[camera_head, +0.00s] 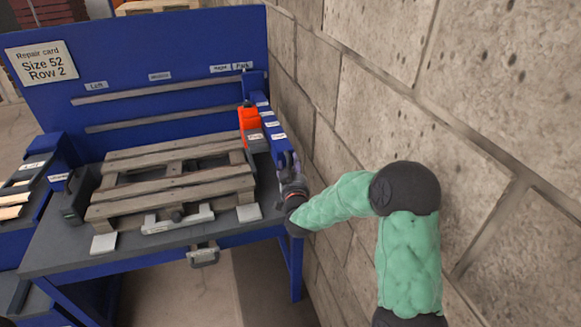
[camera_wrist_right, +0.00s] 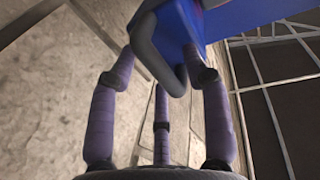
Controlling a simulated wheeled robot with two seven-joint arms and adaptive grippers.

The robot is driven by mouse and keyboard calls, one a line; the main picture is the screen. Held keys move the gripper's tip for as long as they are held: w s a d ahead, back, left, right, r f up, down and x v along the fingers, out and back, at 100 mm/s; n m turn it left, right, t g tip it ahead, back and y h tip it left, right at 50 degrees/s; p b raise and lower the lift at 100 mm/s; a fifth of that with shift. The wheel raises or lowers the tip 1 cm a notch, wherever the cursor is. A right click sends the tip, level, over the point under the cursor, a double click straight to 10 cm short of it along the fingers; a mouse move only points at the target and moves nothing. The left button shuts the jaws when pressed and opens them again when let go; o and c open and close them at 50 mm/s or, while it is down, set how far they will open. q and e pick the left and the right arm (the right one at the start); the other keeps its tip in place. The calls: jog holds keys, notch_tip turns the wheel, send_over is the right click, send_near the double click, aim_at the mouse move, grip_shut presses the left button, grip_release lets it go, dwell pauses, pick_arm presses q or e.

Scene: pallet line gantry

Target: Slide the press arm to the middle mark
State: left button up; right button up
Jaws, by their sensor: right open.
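The blue press arm (camera_head: 264,112) with an orange-red press unit (camera_head: 249,120) stands at the right end of the bench, in line with the Park label (camera_head: 243,66). The Middle label (camera_head: 160,76) is on the blue back panel, well to the left of it. My right gripper (camera_head: 290,174) is at the near end of the press arm. In the right wrist view its purple fingers (camera_wrist_right: 163,88) are open on either side of a dark loop handle (camera_wrist_right: 143,40) beneath the blue arm (camera_wrist_right: 180,30); contact cannot be told. My left gripper is out of view.
A wooden pallet (camera_head: 170,180) lies on the bench (camera_head: 50,247), left of the press arm. Two slide rails (camera_head: 160,88) run across the back panel. A block wall (camera_head: 460,110) stands close on the right, beside my right arm.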

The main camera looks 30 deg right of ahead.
jog(key=shift+w+d, duration=0.1)
jog(key=shift+w, duration=0.1)
grip_shut()
jog(key=w+a+p, duration=0.1)
jog(key=w+a, duration=0.3)
jog(key=a, duration=1.2)
jog(key=w+a+p, duration=0.1)
jog(key=w+a, duration=0.2)
jog(key=a, duration=1.3)
jog(key=shift+w, duration=0.35)
